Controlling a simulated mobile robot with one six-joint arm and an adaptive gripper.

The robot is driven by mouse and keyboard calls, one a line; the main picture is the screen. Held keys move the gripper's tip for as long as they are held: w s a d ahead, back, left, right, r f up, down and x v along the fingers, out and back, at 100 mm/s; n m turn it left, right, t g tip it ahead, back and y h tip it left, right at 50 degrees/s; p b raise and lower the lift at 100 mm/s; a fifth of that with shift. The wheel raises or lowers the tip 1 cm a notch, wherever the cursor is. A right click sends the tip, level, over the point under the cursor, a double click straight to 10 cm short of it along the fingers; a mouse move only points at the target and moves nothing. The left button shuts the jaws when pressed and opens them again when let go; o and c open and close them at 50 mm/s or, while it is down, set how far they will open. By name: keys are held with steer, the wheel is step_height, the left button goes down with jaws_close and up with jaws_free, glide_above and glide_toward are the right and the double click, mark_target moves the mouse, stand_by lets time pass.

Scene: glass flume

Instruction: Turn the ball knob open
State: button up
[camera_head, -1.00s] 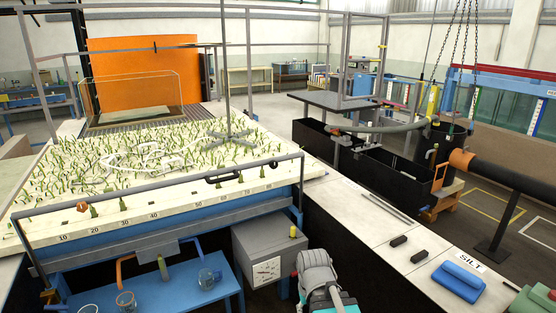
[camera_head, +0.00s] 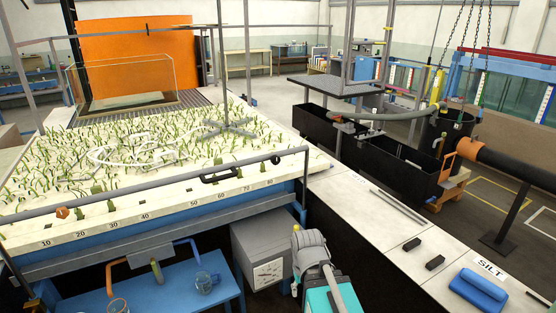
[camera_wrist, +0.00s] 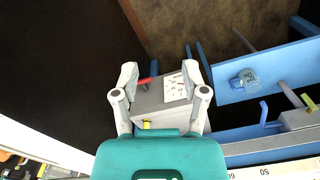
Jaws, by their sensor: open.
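A grey box (camera_head: 259,246) with a white dial plate stands low beside the blue bench. In the wrist view the same box (camera_wrist: 160,104) carries the dial plate (camera_wrist: 175,87), a small red handle (camera_wrist: 149,80) on one side and a yellow knob (camera_wrist: 147,124) at its near edge. I cannot tell for sure which of these is the ball knob. My gripper (camera_wrist: 160,76) is open and empty, its fingers spread on either side of the box in the picture; no contact shows.
The planted flume bed (camera_head: 140,165) with a grey rail lies behind. The pale ledge (camera_head: 370,215) on the right holds dark blocks and a blue object (camera_head: 478,290).

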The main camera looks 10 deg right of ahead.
steer(key=shift+a, duration=0.15)
steer(key=o, duration=0.4)
steer(key=shift+w+a+r, duration=0.1)
steer(key=shift+w, duration=0.15)
steer(key=n+t+y+p, duration=0.2)
steer(key=t+y+p, duration=0.4)
steer(key=t+p, duration=0.6)
glide_toward(277, 160)
steer(key=v, duration=0.3)
steer(key=shift+s+a, duration=0.1)
steer(key=shift+a, duration=0.05)
steer(key=b+x, duration=0.4)
steer(key=x, duration=0.9)
steer(key=shift+w+b, duration=0.4)
steer(key=shift+w, duration=0.05)
steer(key=shift+c, duration=0.3)
